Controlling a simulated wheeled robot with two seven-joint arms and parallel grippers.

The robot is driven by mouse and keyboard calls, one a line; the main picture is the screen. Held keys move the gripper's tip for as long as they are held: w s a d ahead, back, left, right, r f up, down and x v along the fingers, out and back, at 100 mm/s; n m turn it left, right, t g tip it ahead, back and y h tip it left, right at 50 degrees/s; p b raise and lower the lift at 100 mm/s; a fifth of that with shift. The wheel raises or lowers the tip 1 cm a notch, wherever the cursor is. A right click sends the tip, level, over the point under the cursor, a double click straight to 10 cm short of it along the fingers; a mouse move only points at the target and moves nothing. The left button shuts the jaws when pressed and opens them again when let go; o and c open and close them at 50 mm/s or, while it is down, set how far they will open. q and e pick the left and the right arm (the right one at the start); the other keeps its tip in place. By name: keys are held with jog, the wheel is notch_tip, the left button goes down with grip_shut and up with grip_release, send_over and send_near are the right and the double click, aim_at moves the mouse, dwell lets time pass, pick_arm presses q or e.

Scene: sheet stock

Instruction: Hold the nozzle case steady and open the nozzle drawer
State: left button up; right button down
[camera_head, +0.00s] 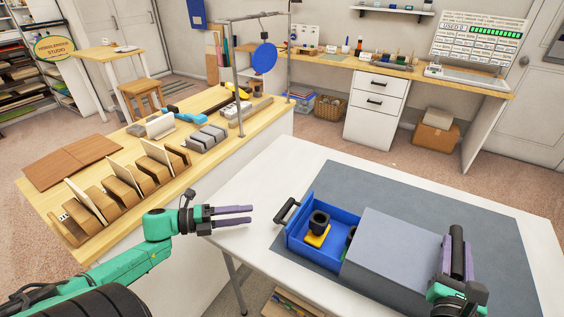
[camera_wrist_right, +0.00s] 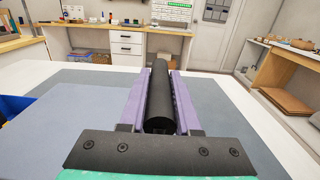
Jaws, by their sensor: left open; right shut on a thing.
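The nozzle case (camera_head: 395,250) is a grey-topped box on the mat. Its blue nozzle drawer (camera_head: 308,256) is out to the left, showing a yellow-and-black item (camera_head: 318,230) inside; more contents are partly hidden by the case. A black handle (camera_head: 287,210) is on the drawer's left end. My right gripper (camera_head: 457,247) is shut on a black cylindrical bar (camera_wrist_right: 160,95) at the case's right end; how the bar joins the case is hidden. My left gripper (camera_head: 250,214) is open and empty, left of the drawer handle and apart from it.
The case stands on a dark grey mat (camera_head: 350,183) on a white table (camera_head: 265,180). A wooden bench (camera_head: 110,220) with slotted racks and a metal stand is at the left. The mat behind the case is clear.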

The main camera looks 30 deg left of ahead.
jog(key=c, duration=0.7)
grip_release()
jog(key=shift+f, duration=0.4)
pick_arm(q)
jog(key=shift+w+f, duration=0.1)
jog(key=shift+w, duration=0.05)
pick_arm(e)
jog(key=shift+o, duration=0.8)
jog(key=shift+w, duration=0.15)
jog(key=shift+r, duration=0.1)
jog(key=s, duration=1.2)
jog(key=o, duration=0.5)
